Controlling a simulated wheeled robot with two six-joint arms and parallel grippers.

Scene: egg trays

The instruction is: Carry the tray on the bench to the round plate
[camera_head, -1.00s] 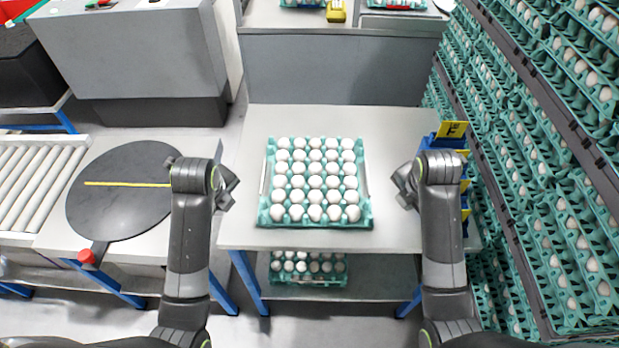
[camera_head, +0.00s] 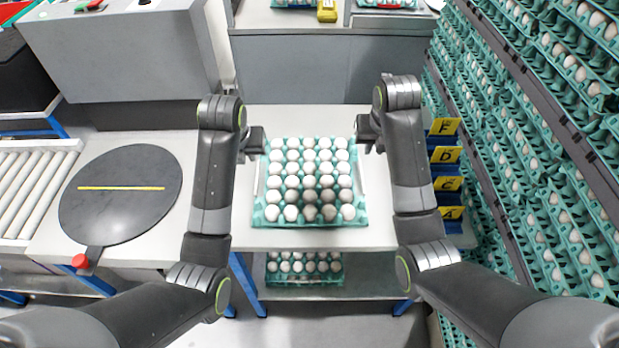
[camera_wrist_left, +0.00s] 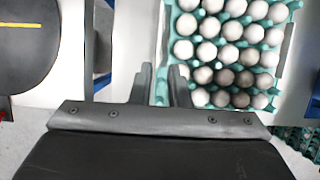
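The teal tray (camera_head: 259,217) of white eggs lies flat on the bench (camera_head: 385,235), with a thin bar along each side; it also shows in the left wrist view (camera_wrist_left: 216,99). The round plate (camera_head: 120,215) is a dark disc with a yellow line, left of the bench. My left gripper (camera_head: 254,143) is over the tray's back-left edge. Its fingers (camera_wrist_left: 161,85) stand apart with a narrow gap, and teal shows between or beyond them. My right gripper (camera_head: 367,134) is by the tray's back-right corner, its fingers seemingly apart. I cannot tell if either touches the tray.
A second egg tray (camera_head: 305,281) lies on the shelf below. Yellow lettered cards (camera_head: 446,156) stand at the bench's right edge, before tall racks of egg trays (camera_head: 540,160). A red knob (camera_head: 80,261) sits in front of the plate; rollers (camera_head: 30,190) lie left of it.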

